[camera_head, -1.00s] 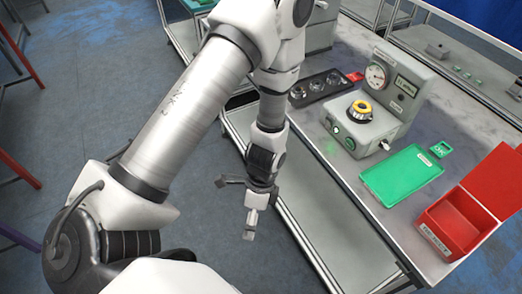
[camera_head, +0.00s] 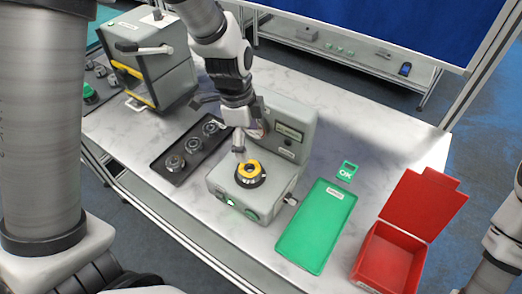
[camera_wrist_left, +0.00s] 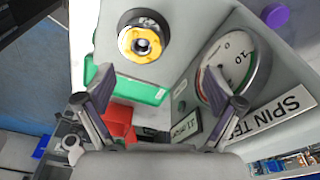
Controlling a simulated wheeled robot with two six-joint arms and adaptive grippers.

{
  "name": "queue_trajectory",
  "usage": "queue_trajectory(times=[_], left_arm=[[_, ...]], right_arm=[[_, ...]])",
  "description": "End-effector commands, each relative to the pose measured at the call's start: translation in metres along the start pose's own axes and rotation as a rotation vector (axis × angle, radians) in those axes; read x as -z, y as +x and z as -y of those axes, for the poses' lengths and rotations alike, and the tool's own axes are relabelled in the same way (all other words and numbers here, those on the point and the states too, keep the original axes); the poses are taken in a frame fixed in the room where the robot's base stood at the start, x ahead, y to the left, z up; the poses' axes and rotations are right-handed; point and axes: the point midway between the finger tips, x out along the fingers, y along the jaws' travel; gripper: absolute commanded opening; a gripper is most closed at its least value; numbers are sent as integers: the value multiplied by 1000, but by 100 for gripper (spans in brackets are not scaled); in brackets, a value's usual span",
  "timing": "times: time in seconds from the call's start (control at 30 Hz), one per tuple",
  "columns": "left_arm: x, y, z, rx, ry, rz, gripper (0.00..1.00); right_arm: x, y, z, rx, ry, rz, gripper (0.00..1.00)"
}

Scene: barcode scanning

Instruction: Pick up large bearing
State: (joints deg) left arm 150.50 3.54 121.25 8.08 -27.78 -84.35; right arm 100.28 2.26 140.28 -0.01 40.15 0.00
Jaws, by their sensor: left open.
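A bearing with a yellow ring (camera_head: 250,173) sits on the spindle of the grey spin tester (camera_head: 285,145). It also shows near the top of the left wrist view (camera_wrist_left: 143,38). Three metal bearings, one of them here (camera_head: 174,163), lie in a row in the black tray (camera_head: 163,178) left of the tester. Which bearing is the large one I cannot tell for sure. My right gripper is out of view.
A green tray (camera_head: 318,225), a green OK tag (camera_head: 347,171) and an open red box (camera_head: 400,245) stand right of the tester. A grey machine with a handle (camera_head: 155,70) is at the back left. Bare white tabletop (camera_head: 385,135) shows behind the green tray.

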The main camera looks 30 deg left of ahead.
Motion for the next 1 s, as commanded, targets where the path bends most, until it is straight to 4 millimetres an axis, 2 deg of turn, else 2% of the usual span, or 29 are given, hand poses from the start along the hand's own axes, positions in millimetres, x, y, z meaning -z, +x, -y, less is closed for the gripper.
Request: queue_trajectory(times=[0.3,0.4,0.67,0.7,0.87,0.9,1.0], left_arm=[[0,46,-4,-8,-2,4,93],[0,65,-3,-5,-1,3,93],[0,71,-2,-1,1,3,93],[0,71,-2,-2,0,3,78],[0,71,-3,-3,0,3,22],[0,71,-3,-4,0,3,17],[0,72,-3,-4,0,3,17]], right_arm=[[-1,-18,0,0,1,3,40],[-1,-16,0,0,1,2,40],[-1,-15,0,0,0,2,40],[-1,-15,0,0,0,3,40],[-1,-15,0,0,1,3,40],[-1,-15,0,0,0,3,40],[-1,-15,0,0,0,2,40]])
